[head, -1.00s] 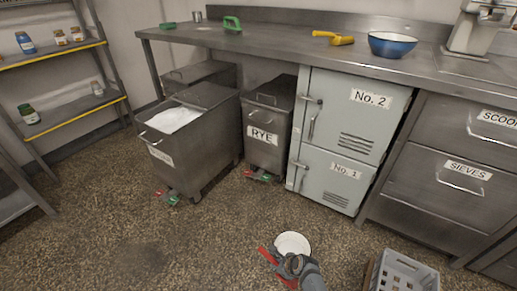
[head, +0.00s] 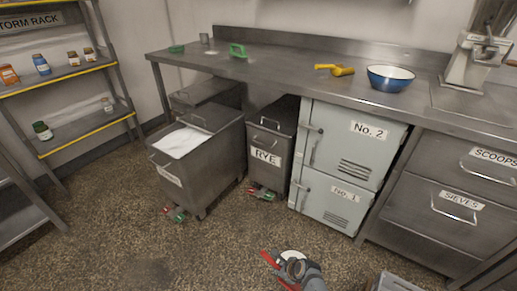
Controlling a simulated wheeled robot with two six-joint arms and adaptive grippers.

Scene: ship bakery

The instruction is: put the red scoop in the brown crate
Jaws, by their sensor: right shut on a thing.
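My right gripper (head: 292,268) is low in the head view, at the bottom middle, above the speckled floor. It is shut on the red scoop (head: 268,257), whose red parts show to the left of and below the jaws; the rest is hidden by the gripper. A round white surface (head: 292,254) shows just beyond the jaws; I cannot tell whether it belongs to the scoop. My left gripper is not in view. I cannot make out a brown crate clearly.
A grey crate (head: 396,283) is cut off at the bottom right. The steel counter (head: 280,67) holds a blue bowl (head: 390,78) and a yellow scoop (head: 340,71). Below are an open flour bin (head: 205,165), a rye bin (head: 268,175) and lockers. Floor left of my gripper is clear.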

